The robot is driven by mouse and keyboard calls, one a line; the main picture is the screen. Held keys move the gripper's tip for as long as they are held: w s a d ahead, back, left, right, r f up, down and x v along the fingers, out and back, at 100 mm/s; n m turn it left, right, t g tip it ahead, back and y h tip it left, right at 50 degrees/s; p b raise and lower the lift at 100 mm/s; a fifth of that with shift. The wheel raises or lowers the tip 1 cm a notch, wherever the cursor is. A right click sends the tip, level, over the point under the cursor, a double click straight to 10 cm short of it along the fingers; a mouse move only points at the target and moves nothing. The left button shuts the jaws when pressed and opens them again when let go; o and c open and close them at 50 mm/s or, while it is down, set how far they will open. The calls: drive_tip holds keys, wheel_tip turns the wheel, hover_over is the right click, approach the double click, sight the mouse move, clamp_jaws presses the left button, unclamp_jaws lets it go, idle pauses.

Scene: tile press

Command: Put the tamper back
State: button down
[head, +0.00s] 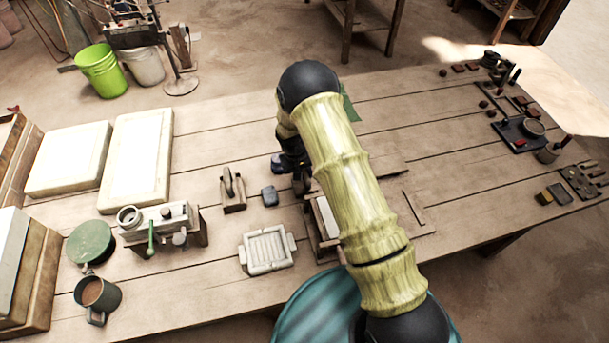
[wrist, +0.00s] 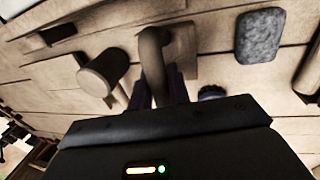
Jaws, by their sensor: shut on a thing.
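My gripper (head: 288,162) is above the table, left of my forearm in the head view. In the wrist view my gripper (wrist: 168,88) is shut on a grey-brown curved handle, which I take to be the tamper (wrist: 152,55). A flat brown piece shows behind the handle; I cannot tell if it belongs to it. In the head view my arm and gripper hide most of the held thing. I cannot tell whether its base touches the table.
A wooden frame (head: 318,240) is partly hidden under my arm. A white mould (head: 268,263), a blue-grey block (head: 269,196) and a small handled tool (head: 233,202) stand left of it. A mug (head: 98,294) and pale slabs (head: 140,150) are farther left.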

sight(297, 183)
drive_tip(key=shift+f, duration=0.95)
drive_tip(key=shift+f, duration=0.15)
drive_tip(key=c, duration=1.3)
unclamp_jaws()
drive_tip(key=shift+w, duration=0.1)
drive_tip(key=shift+a, duration=0.15)
drive_tip(key=shift+r, duration=0.55)
drive_tip(key=r, duration=0.3)
drive_tip(key=a+r+b, duration=0.1)
drive_tip(key=r, duration=0.3)
drive_tip(key=a+r, duration=0.1)
drive_tip(key=r, duration=0.3)
drive_tip(key=shift+s+b, duration=0.35)
drive_tip(key=shift+b, duration=0.05)
